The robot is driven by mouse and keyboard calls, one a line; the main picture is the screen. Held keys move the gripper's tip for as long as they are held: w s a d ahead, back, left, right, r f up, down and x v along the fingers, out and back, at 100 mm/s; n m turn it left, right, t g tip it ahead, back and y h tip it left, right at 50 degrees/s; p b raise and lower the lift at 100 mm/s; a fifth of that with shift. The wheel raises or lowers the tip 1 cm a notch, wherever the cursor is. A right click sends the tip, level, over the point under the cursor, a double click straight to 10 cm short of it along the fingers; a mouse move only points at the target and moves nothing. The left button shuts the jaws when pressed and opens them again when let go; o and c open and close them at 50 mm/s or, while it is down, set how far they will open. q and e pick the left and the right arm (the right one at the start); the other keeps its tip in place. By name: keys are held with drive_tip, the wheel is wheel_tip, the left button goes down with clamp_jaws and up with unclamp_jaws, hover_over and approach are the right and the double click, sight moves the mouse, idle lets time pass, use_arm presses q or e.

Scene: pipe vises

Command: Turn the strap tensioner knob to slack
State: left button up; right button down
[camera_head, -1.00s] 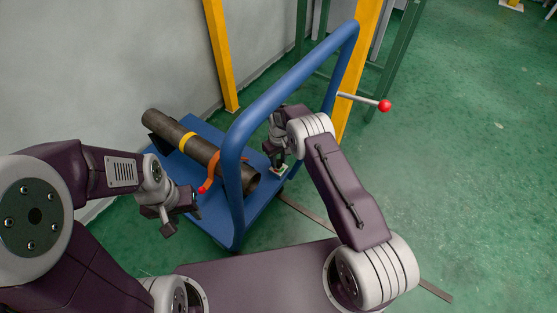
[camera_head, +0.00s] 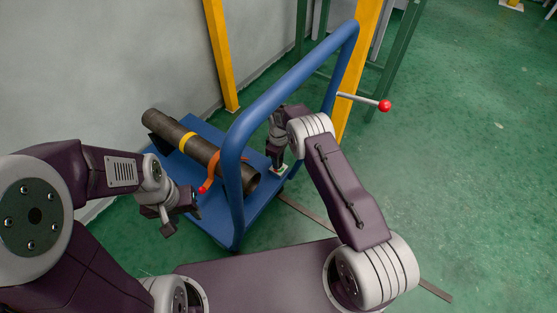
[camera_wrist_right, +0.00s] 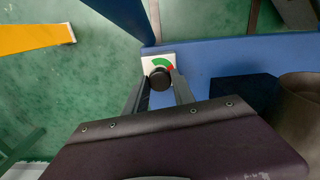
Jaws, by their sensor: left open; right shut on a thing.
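The tensioner knob (camera_wrist_right: 160,78) is a round black knob in the right wrist view, over a white plate (camera_wrist_right: 147,62) with a green and red arc. The plate sits at the edge of the blue cart deck. My right gripper (camera_wrist_right: 161,86) is shut on the knob, one finger on each side of it. In the head view my right gripper (camera_head: 278,160) points down at the deck, and it hides the knob. My left gripper (camera_head: 180,214) is open and empty, in front of the cart's left side. An orange strap (camera_head: 210,172) with a red end lies around the pipe (camera_head: 206,150).
The blue cart handle (camera_head: 236,150) arches between my two arms. A red-tipped lever (camera_head: 384,105) sticks out from a yellow post (camera_head: 350,90). The dark pipe with a yellow band lies along the cart deck (camera_head: 218,212). Green floor is open at the right.

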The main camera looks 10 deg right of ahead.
idle(0.3)
drive_tip(key=c, duration=1.1)
unclamp_jaws()
drive_tip(key=shift+o, duration=0.2)
wheel_tip(320, 180, up, 9)
drive_tip(key=p, duration=0.5)
